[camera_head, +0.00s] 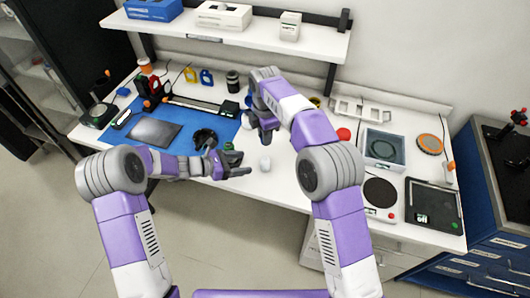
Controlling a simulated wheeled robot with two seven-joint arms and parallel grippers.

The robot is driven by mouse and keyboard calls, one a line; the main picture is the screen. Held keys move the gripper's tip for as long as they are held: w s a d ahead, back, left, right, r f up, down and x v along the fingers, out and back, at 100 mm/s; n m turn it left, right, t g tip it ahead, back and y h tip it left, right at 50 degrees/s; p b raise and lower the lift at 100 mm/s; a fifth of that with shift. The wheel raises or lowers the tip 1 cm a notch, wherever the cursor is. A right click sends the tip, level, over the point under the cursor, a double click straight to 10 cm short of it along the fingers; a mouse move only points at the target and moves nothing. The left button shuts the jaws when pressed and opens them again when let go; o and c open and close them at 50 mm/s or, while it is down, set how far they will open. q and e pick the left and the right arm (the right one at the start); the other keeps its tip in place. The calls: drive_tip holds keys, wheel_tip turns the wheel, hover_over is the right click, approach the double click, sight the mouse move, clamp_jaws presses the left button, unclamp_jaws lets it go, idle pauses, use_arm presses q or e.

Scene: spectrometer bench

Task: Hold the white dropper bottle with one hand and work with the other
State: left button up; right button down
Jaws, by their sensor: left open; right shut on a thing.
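A small white rounded object (265,163), which may be the white dropper bottle, shows near the front edge of the bench, below my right gripper. It is too small to identify surely. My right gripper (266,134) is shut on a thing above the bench. What it holds is hidden or too small to make out. My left gripper (240,164) is open, low over the front edge of the bench, just left of the white object. A small green spot (228,146) shows beside its fingers; I cannot tell whether they touch.
A blue mat (195,122) with a dark grey pad (154,132) covers the bench's left side. A hotplate (380,192), a clear-topped box (384,148) and a black tray (433,205) stand at right. A shelf (230,38) overhangs the back.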

use_arm(q)
drive_tip(key=shift+s, duration=0.25)
use_arm(e)
drive_tip(key=shift+s, duration=0.25)
use_arm(q)
drive_tip(key=shift+d, duration=0.1)
drive_tip(key=shift+d+f, duration=0.15)
drive_tip(key=shift+d, duration=0.05)
drive_tip(key=x, duration=1.1)
drive_tip(key=shift+w+d+f, duration=0.15)
clamp_jaws()
use_arm(e)
hover_over(265, 156)
drive_tip(key=shift+f, duration=2.5)
